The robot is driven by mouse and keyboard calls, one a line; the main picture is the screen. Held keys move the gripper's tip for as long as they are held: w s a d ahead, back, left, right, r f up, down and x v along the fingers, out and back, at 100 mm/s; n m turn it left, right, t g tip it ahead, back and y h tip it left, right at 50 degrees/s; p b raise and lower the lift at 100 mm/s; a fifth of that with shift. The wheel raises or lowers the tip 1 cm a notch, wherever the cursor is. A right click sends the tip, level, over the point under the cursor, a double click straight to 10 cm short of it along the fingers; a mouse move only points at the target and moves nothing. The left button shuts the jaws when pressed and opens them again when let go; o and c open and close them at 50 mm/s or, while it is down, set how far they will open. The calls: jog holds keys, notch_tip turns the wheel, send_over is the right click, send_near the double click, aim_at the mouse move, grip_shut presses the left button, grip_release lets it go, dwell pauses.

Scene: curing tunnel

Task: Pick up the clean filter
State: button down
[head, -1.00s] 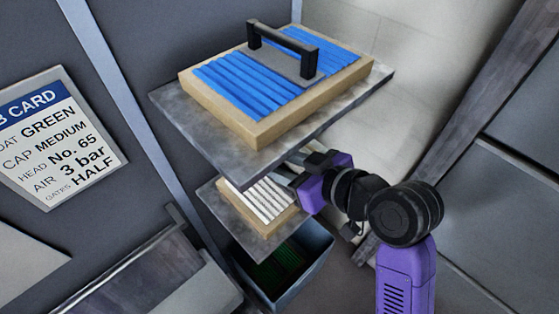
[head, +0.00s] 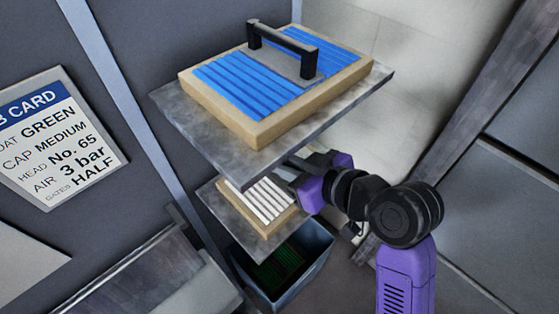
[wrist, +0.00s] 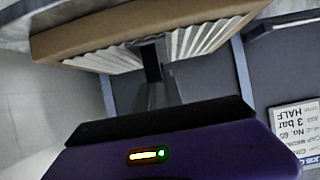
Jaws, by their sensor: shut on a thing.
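The white pleated filter (head: 268,203) in a tan frame sits on the lower shelf plate (head: 238,226) in the head view, partly hidden by the upper shelf. My gripper (head: 300,183) reaches in from the right, under the upper shelf; its fingertips are mostly hidden there. In the wrist view the filter's tan frame and white pleats (wrist: 200,42) fill the top, and my gripper (wrist: 155,68) is shut on its dark handle. I cannot tell whether the filter is clear of the plate.
A blue pleated filter (head: 235,88) with a black handle lies on the upper shelf (head: 190,122), close above my gripper. Below the lower plate is a bin (head: 312,262) with a dark green-striped thing (head: 275,268) inside. A job card (head: 60,140) hangs on the left wall.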

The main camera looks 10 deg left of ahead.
dwell(0.6)
notch_tip(320, 180, up, 5)
jog(key=p, duration=0.4)
jog(key=shift+r+p, duration=1.3)
